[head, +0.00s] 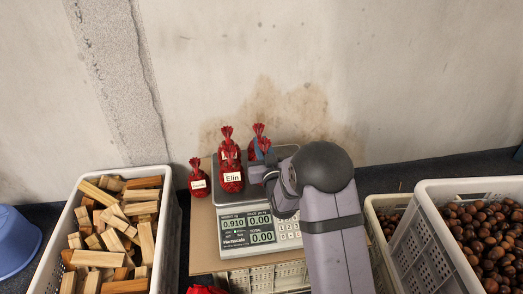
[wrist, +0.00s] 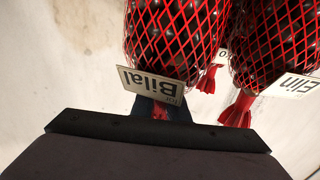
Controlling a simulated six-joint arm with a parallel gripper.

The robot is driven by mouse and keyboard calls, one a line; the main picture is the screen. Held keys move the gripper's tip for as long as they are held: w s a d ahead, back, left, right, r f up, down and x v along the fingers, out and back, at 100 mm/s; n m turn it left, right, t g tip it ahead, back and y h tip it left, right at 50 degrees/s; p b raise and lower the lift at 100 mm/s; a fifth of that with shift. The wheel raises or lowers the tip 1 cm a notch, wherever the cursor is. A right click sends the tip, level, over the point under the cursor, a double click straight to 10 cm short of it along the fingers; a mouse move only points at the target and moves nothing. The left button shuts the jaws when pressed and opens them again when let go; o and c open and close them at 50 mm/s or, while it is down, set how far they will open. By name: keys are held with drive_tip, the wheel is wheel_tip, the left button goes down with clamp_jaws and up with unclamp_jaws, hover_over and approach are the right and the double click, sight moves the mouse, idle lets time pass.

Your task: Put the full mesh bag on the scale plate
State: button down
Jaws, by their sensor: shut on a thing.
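My gripper (head: 264,158) is shut on the neck of a red mesh bag labelled Bilal (wrist: 172,30), full of dark chestnuts. In the head view this bag (head: 254,153) is mostly hidden behind my gripper and appears over the back of the scale plate (head: 283,153); I cannot tell whether it touches the plate. A full red bag labelled Elin (head: 232,184) stands at the plate's left side, and it also shows in the wrist view (wrist: 270,45), just right of the held bag. Another red bag seems to stand behind it. The scale display (head: 233,223) appears to read 0.910.
A smaller labelled red bag (head: 197,186) stands left of the scale. A crate of wood blocks (head: 172,225) is at left, with a blue bucket (head: 15,240) beyond. Chestnut crates (head: 432,240) stand at right. A plain wall (head: 330,80) rises behind.

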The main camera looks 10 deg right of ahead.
drive_tip(key=shift+f, duration=0.5)
drive_tip(key=shift+f, duration=0.2)
drive_tip(key=c, duration=1.7)
unclamp_jaws()
drive_tip(key=shift+r, duration=0.2)
drive_tip(key=s, duration=0.4)
drive_tip(key=s+p, duration=0.1)
drive_tip(key=s, duration=0.3)
drive_tip(key=s+p, duration=0.1)
drive_tip(key=s, duration=0.3)
drive_tip(key=shift+d+f, duration=0.1)
drive_tip(key=shift+d, duration=0.25)
drive_tip(key=shift+f, duration=0.1)
